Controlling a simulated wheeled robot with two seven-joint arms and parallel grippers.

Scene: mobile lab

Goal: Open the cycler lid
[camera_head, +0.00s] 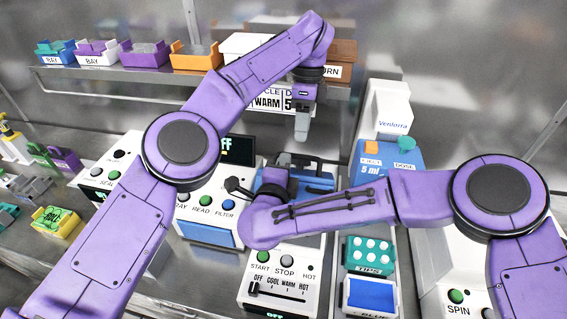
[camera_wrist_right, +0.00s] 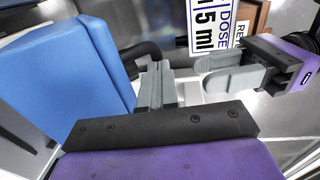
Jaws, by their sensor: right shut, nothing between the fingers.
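The cycler (camera_head: 285,265) is the white machine with START and STOP buttons at the lower middle of the head view. Blue parts that look like its lid (camera_head: 318,181) show behind my right wrist, and a large blue slab (camera_wrist_right: 60,75) fills the left of the wrist view. The lid's angle is not clear. My right gripper (camera_wrist_right: 158,72) is shut and empty, beside the blue slab; my wrist hides much of it in the head view. My left gripper (camera_head: 302,130) points down above and behind the cycler. It also shows in the wrist view (camera_wrist_right: 210,75), fingers apart and empty.
A machine with a READ button (camera_head: 203,201) stands left of the cycler. A teal tips rack (camera_head: 368,255) and a blue tray (camera_head: 370,293) stand close on its right. A white dispenser (camera_head: 385,110) is behind. A shelf (camera_head: 130,73) with several bays runs along the back.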

